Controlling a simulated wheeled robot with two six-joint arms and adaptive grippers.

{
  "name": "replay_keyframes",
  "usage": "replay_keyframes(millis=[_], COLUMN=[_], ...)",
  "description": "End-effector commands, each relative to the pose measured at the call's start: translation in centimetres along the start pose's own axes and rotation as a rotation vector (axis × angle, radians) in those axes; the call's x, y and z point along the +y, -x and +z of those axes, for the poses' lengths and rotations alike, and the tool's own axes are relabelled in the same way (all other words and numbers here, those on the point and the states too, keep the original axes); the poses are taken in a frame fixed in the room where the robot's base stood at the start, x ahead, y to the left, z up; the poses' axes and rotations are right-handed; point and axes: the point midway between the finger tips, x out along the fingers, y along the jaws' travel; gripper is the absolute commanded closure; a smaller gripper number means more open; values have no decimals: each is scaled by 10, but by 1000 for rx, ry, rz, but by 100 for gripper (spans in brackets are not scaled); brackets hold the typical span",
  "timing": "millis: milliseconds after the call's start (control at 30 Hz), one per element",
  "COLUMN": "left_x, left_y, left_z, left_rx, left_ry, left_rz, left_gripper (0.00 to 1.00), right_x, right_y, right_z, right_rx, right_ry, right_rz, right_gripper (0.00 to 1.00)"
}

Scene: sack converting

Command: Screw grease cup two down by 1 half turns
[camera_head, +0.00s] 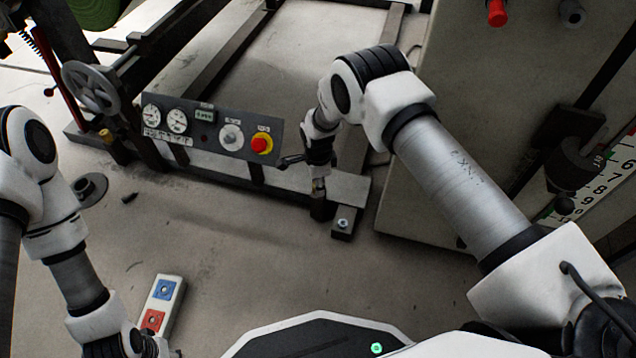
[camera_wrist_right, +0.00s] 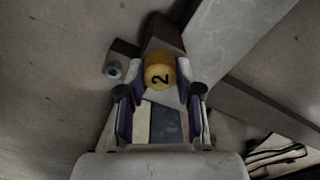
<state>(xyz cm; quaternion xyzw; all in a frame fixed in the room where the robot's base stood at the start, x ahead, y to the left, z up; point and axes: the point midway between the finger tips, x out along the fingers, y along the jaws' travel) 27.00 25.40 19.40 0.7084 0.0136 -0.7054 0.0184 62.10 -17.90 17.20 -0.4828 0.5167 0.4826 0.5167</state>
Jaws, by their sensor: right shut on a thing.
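Grease cup two is the yellow round cap (camera_wrist_right: 159,75) marked "2" in the right wrist view. It sits between the two fingertips of my right gripper (camera_wrist_right: 160,68), which is shut on it. In the head view my right gripper (camera_head: 319,182) points down at a dark post (camera_head: 321,208) on the machine's base frame. The cup is mostly hidden there by the gripper. My left gripper (camera_head: 148,346) is low at the left of the head view, partly cut off, and its fingers do not show clearly.
A control panel (camera_head: 207,131) with gauges and a red knob on yellow (camera_head: 262,144) stands left of my right gripper. A bolt (camera_head: 342,223) sits on the frame foot close by. A pale cabinet (camera_head: 480,110) stands right. A button box (camera_head: 161,303) lies near my left gripper.

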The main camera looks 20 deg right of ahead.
Motion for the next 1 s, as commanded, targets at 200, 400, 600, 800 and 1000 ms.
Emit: replay_keyframes(millis=[200,400,600,800,1000], left_x=[0,0,0,0,0], left_y=[0,0,0,0,0], left_z=[0,0,0,0,0], left_rx=[0,0,0,0,0], left_ry=[0,0,0,0,0], left_rz=[0,0,0,0,0], left_gripper=[60,60,60,60,60], right_x=[1,1,0,-1,-1], right_y=[-1,-1,0,12,60], right_z=[0,0,0,0,1], right_rx=[0,0,0,0,0], right_ry=[0,1,1,0,2], right_rz=[3,2,1,-2,-4], right_gripper=[100,40,40,40,40])
